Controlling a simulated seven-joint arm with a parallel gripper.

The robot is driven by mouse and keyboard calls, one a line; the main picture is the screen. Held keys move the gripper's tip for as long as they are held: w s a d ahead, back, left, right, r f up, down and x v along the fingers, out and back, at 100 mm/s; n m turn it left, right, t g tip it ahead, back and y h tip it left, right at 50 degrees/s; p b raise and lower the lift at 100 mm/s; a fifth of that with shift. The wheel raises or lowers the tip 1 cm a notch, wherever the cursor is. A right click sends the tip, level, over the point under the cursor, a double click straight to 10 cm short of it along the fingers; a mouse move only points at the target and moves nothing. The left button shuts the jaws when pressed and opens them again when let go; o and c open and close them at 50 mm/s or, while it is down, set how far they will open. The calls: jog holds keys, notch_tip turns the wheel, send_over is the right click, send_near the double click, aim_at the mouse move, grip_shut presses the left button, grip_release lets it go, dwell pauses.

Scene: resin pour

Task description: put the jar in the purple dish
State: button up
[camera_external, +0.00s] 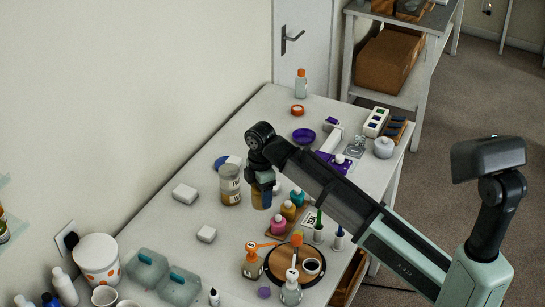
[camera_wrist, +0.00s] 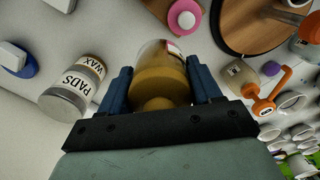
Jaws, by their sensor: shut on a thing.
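My gripper (camera_external: 264,180) points down over the table and is shut on an amber jar (camera_external: 261,199). The wrist view also shows my gripper (camera_wrist: 160,68) with a blue finger on each side of the jar (camera_wrist: 160,78), which has a clear upper part and a label partly in sight. I cannot tell whether the jar's base touches the table. The purple dish (camera_external: 304,135) is a shallow round dish farther back on the table, apart from the gripper, and looks empty. I do not make it out in the wrist view.
A round wooden board (camera_external: 282,274) is in front.

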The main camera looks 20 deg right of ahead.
jog(key=w+d+m, duration=0.5)
jog(key=w+d, duration=2.2)
jog(key=m, duration=0.1)
send_near(304, 139)
notch_tip(304, 139, down, 4)
jog(key=shift+s, duration=0.1)
jog(key=shift+f, duration=0.4)
jog(key=o, duration=1.3)
jog(key=shift+r, duration=0.1)
notch_tip(304, 139, up, 13)
jog(key=shift+f, duration=0.2)
